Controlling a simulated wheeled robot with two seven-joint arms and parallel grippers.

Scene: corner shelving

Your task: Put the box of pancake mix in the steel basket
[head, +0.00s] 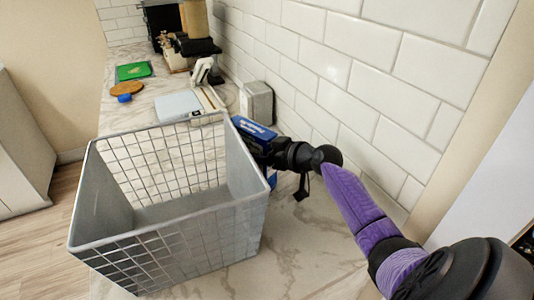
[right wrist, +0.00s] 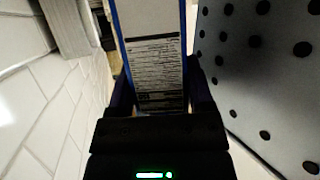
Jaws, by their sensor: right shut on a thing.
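The steel basket (head: 165,200) is a grey wire-and-panel bin on the marble counter, open at the top and empty as far as I see. The box of pancake mix (head: 255,130) is blue and white, partly hidden behind the basket's right wall and my gripper. My right gripper (head: 268,150) is shut on the box, just right of the basket. In the right wrist view, the box (right wrist: 158,65) stands between my fingers (right wrist: 160,100), with its printed label facing the camera. A dotted grey panel (right wrist: 260,70) is to its right, apart from it. My left gripper is not in view.
A white tiled wall (head: 340,70) runs close along the right. Behind the basket are a grey metal box (head: 257,103), a pale flat object (head: 178,105), a green board (head: 133,71) and a blue item (head: 124,98). Bare counter (head: 300,235) lies right of the basket.

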